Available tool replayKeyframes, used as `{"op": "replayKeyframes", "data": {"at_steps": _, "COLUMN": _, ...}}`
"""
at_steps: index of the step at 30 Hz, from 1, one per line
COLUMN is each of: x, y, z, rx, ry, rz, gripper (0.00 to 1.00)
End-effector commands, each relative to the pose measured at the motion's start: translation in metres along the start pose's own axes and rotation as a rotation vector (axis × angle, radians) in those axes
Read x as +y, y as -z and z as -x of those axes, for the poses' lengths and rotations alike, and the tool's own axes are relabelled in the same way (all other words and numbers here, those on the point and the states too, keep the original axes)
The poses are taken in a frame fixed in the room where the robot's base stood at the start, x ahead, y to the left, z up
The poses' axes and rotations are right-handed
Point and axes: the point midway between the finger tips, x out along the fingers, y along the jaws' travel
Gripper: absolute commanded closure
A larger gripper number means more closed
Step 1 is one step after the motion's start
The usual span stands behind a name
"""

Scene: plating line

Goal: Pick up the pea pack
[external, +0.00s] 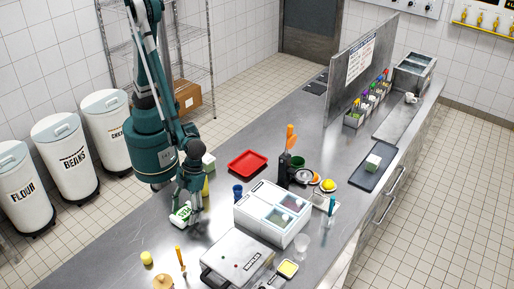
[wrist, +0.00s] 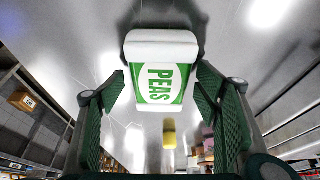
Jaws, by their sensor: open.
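The pea pack (wrist: 160,82) is white and green with the word PEAS on it. In the wrist view it lies between and just beyond the two fingers of my open gripper (wrist: 162,115). In the external view the pea pack (external: 181,215) is on the steel counter, right under my gripper (external: 188,205), partly covered by the fingers. I cannot tell whether the fingers touch it.
A red tray (external: 248,164) and a dark blue cup (external: 238,191) are to the right of my gripper. A white unit with clear lids (external: 254,210) and a grey press (external: 236,258) stand nearer the front. A yellow item (external: 147,258) lies at the front left. Counter left of the pack is clear.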

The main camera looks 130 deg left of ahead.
Motion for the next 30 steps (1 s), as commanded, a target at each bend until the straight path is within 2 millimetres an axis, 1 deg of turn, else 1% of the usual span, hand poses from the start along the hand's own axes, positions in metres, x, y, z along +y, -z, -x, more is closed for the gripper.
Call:
{"op": "replayKeyframes", "data": {"at_steps": 8, "x": 0.0000, "y": 0.0000, "z": 0.0001, "rx": 0.000, "ry": 0.000, "rz": 0.000, "gripper": 0.37}}
{"op": "replayKeyframes", "data": {"at_steps": 16, "x": 0.0001, "y": 0.0000, "z": 0.0002, "rx": 0.000, "ry": 0.000, "rz": 0.000, "gripper": 0.71}}
{"op": "replayKeyframes", "data": {"at_steps": 25, "x": 0.0001, "y": 0.0003, "z": 0.0007, "rx": 0.000, "ry": 0.000, "rz": 0.000, "gripper": 0.72}}
{"op": "replayKeyframes", "data": {"at_steps": 30, "x": 0.0000, "y": 0.0021, "z": 0.0050, "rx": 0.000, "ry": 0.000, "rz": 0.000, "gripper": 0.72}}
